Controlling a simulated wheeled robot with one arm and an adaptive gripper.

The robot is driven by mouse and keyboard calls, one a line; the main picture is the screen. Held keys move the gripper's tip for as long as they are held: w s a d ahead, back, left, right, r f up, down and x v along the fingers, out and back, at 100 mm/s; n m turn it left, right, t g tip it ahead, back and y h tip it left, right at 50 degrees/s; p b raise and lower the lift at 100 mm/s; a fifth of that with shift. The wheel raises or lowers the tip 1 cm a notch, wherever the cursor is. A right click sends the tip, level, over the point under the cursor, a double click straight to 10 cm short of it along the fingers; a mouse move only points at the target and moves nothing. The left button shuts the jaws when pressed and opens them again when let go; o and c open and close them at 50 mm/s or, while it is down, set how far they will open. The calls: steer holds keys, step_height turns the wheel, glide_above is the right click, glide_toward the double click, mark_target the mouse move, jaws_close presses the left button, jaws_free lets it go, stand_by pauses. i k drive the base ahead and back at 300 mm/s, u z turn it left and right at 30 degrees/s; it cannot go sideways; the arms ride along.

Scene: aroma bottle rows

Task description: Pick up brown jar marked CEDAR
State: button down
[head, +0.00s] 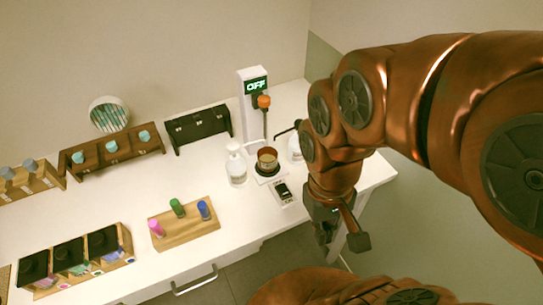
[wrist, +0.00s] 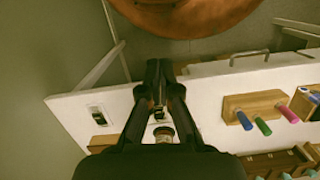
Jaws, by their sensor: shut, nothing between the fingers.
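No CEDAR label is readable in either view, so I cannot tell which container is the jar. A dark wooden rack (head: 155,150) at the back holds teal-capped bottles (head: 112,146). A lighter rack (head: 42,184) at the far left holds grey-blue-capped ones (head: 30,165). An amber-brown open vessel (head: 267,155) stands on a small scale; it shows partly behind my gripper in the wrist view (wrist: 164,134). My gripper (head: 326,232) hangs near the table's front right edge, apart from all the bottles. In the wrist view its fingers (wrist: 158,112) are together and empty.
A wooden block (head: 187,236) holds pink, green and blue tubes. Black compartments (head: 68,254) stand front left. A white bottle (head: 237,166) and a post with an OFF display (head: 256,86) flank the scale. An empty-looking black rack (head: 199,128) stands behind.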

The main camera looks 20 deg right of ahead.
mark_target(267, 157)
steer(key=z, duration=0.4)
steer(key=k, duration=1.1)
steer(key=u, duration=1.3)
steer(key=i, duration=0.5)
